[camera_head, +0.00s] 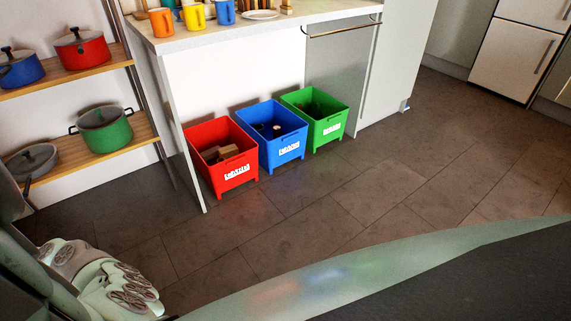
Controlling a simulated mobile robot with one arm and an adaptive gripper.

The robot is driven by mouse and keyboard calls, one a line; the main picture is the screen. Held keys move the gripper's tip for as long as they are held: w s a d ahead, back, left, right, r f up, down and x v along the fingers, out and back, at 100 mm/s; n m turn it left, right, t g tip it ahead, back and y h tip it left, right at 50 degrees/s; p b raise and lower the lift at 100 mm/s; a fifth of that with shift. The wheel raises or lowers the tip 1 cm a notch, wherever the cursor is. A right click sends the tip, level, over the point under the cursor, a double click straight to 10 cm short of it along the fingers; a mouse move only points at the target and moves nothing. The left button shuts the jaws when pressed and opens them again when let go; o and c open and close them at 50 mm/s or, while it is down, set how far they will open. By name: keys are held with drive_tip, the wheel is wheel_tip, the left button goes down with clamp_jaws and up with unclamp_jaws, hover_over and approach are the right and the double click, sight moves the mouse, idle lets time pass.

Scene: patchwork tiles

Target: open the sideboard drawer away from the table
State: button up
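No sideboard drawer can be made out for certain in the head view, and no table is clearly seen. My gripper (118,290) shows at the lower left as a pale, rounded shape with ringed discs. Its fingertips cannot be made out, so I cannot tell whether it is open or shut. It is well apart from the furniture fronts and touches no handle that I can see.
A counter (185,37) bears mugs and a plate. Under it stand red (239,181), blue (285,152) and green (329,131) bins. A grey front (336,75) has a bar handle. Shelves (72,75) with pots stand left; a white cabinet (510,60) stands right. Dark floor (390,185) is clear.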

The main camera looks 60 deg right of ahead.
clamp_jaws()
idle(0.3)
